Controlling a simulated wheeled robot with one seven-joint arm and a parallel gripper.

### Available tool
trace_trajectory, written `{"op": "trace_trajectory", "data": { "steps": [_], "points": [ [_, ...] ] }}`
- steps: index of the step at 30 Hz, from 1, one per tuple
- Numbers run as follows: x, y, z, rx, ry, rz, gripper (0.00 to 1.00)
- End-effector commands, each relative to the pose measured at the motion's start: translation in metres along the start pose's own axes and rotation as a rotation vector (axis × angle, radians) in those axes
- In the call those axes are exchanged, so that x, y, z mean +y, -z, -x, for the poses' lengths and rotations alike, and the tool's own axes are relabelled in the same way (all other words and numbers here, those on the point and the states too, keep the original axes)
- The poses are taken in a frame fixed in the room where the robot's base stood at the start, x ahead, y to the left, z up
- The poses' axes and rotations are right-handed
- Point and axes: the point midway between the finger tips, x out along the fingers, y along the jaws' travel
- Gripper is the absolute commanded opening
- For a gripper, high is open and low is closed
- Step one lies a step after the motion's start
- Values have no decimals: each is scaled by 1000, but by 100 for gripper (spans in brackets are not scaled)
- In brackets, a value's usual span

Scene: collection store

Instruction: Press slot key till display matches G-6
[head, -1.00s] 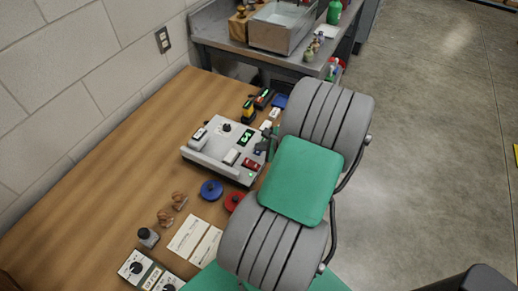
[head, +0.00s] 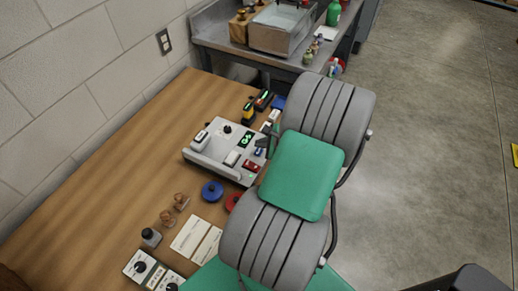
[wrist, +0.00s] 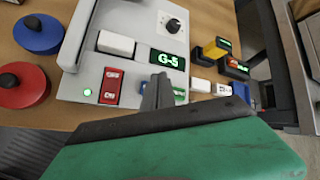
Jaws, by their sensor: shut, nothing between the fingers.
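The grey control box (head: 215,160) stands on the wooden bench. Its display (wrist: 167,57) reads G-5 in green in the wrist view; it also shows in the head view (head: 245,140), too small to read surely. The box carries a white block key (wrist: 116,43), a red rocker switch (wrist: 110,87), a lit green lamp (wrist: 87,92) and a black dial (wrist: 174,25). My gripper (wrist: 158,92) is shut and empty, just below the display. It partly hides a blue key (wrist: 145,86) and a green piece (wrist: 180,94). I cannot tell whether the fingertips touch a key.
A blue round knob (wrist: 40,32) and a red one (wrist: 22,84) lie left of the box. Yellow (wrist: 215,48) and black (wrist: 236,67) devices stand to the right. White cards (head: 195,238) and another dial box (head: 143,267) are nearer on the bench.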

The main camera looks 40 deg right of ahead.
Motion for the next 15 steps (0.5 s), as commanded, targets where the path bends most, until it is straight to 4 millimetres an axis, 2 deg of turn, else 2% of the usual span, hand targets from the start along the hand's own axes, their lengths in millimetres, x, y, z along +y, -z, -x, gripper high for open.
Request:
{"op": "trace_trajectory", "data": {
  "steps": [1, 9, 15],
  "points": [
    [-6, -6, 8, 0, 0, 0, 0],
    [-19, -20, 27, 0, 0, 0, 0],
    [-20, -20, 28, 0, 0, 0, 0]
  ]
}}
